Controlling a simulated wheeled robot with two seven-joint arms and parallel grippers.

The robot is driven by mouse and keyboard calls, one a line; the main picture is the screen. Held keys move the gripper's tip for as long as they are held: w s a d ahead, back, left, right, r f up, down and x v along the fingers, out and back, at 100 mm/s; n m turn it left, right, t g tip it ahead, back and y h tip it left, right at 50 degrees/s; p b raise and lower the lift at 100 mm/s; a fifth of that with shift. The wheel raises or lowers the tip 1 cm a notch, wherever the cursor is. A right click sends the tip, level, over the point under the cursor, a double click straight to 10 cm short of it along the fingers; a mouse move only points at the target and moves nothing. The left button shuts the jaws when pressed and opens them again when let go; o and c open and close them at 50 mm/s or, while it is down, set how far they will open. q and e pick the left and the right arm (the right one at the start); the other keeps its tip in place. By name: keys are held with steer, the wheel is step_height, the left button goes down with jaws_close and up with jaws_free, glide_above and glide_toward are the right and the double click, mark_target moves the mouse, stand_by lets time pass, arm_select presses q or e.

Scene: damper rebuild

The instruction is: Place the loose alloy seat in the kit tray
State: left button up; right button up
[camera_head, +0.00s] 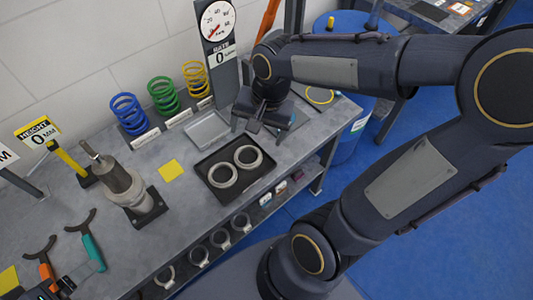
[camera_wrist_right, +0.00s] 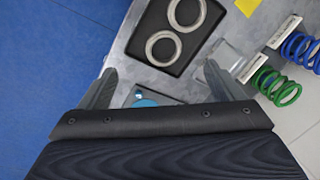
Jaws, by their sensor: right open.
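A black tray (camera_head: 213,166) lies on the bench with two pale grey metal rings in it, a left one (camera_head: 223,185) and a right one (camera_head: 258,157). The tray (camera_wrist_right: 204,45) and rings also show in the wrist view. A shallow grey tray (camera_head: 208,131) lies behind it. I cannot tell which is the kit tray or whether a ring is the loose alloy seat. My right gripper (camera_head: 264,122) is open above the bench, right of the grey tray. Between its fingers in the wrist view is a partly hidden blue round piece (camera_wrist_right: 145,101).
Blue (camera_head: 128,113), green (camera_head: 163,95) and yellow (camera_head: 196,79) springs stand along the back. Several rings sit on a lower shelf. A yellow square (camera_head: 171,170) lies mid-bench.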

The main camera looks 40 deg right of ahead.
steer(key=s+a+r+n+t+y, duration=0.1)
steer(key=s+a+n+t, duration=0.1)
steer(key=s+n, duration=0.2)
steer(key=s+a+r+n+t+y, duration=0.1)
steer(key=s+n, duration=0.3)
steer(key=s, duration=0.2)
steer(key=shift+s+a+r+t, duration=0.15)
steer(key=shift+a+r+t, duration=0.2)
steer(key=shift+a+t, duration=0.05)
steer(key=shift+r+p, duration=1.4)
stand_by(1.4)
